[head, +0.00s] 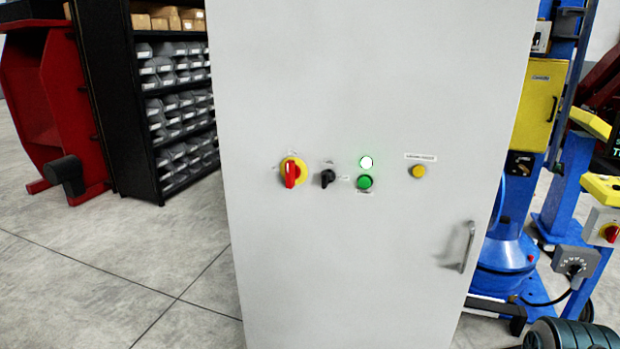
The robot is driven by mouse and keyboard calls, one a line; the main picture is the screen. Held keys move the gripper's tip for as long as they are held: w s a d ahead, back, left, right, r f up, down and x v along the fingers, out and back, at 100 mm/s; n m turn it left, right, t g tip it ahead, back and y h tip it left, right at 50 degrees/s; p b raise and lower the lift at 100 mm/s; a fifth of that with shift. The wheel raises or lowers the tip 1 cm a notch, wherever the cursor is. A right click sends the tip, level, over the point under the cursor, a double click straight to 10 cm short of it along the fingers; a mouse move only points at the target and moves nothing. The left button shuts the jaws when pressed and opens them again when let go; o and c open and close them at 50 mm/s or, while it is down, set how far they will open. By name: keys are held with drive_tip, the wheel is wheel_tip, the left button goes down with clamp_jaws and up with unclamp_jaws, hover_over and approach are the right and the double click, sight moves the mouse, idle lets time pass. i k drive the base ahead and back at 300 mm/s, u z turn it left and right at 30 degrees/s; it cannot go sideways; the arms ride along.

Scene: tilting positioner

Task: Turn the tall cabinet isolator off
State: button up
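The tall light-grey cabinet (320,260) fills the middle of the head view. Its isolator, a red rotary handle on a yellow round plate (292,172), is on the left of the front face. The red handle stands about upright, pointing up and down; its small labels are too small to read. A small black selector knob (327,178) sits right of it. A white lit lamp (366,162) is above a green button (365,183), and a yellow button (418,171) is further right under a label. My gripper is not in view.
A metal door handle (467,247) sticks out at the cabinet's lower right. A black shelf with grey bins (140,110) and a red machine (60,100) stand left. Blue equipment with another red-yellow switch (609,233) stands right. The floor (110,275) at left is clear.

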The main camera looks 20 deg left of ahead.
sight(293, 172)
drive_tip(key=u, duration=2.3)
drive_tip(key=i, duration=1.05)
drive_tip(key=z, duration=2.25)
